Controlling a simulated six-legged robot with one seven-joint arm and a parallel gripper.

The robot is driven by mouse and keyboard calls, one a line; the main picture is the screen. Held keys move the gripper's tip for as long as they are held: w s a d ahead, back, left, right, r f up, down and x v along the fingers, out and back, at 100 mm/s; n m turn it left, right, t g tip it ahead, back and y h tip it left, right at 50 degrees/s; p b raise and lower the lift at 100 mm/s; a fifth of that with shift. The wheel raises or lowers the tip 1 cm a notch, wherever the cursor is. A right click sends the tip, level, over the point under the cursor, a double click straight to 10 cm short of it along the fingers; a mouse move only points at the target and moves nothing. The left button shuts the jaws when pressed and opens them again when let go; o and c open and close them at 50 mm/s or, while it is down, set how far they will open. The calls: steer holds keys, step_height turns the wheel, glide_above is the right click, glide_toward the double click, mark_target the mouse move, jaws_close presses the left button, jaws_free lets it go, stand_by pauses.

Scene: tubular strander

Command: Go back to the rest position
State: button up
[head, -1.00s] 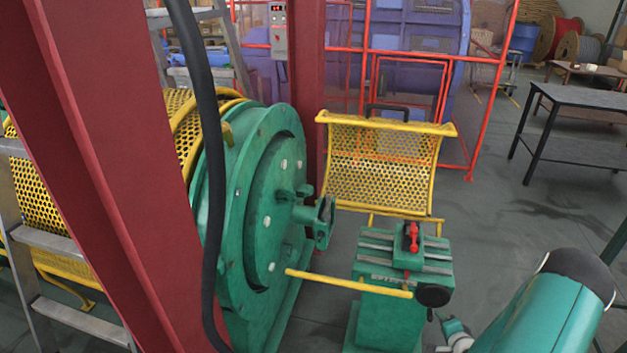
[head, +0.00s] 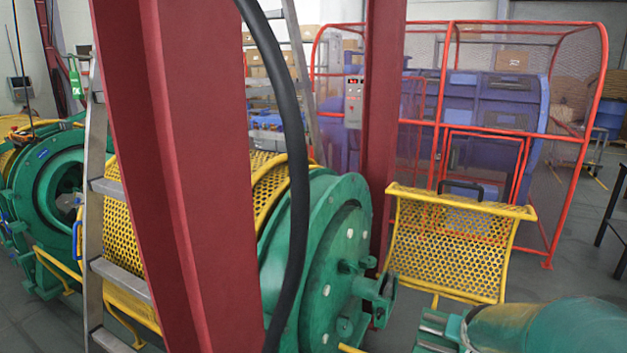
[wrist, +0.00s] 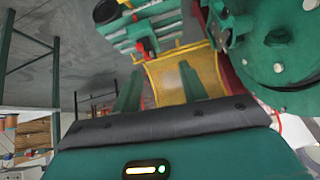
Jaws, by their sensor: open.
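My gripper (wrist: 160,88) shows in the wrist view as two green fingers standing apart, with nothing between them. Beyond the fingers is the yellow mesh guard (wrist: 202,68), with the green stand and its red clamp (wrist: 145,46) above it in the picture. The green flanged wheel (wrist: 275,40) is at the upper right of that view, apart from the fingers.
In the head view, a red steel column (head: 190,180) and a black cable (head: 290,150) stand close in front. The green wheel (head: 330,270) and yellow mesh guard (head: 455,240) are near my arm. A red-framed cage (head: 440,125) stands behind. A metal ladder (head: 100,215) is left.

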steer(key=s+a+r+n+y, duration=0.1)
steer(key=s+a+r+n, duration=0.1)
steer(key=s+a, duration=0.4)
steer(key=s+a+r+n+g+y, duration=0.1)
steer(key=s+a+r+n, duration=0.1)
steer(key=s+a+r, duration=0.3)
steer(key=s+a+r+n+y, duration=0.1)
steer(key=s+a+r+n, duration=0.1)
steer(key=s+a, duration=0.5)
steer(key=shift+a+r+n+y, duration=0.4)
steer(key=shift+a+r, duration=0.45)
steer(key=shift+a, duration=0.3)
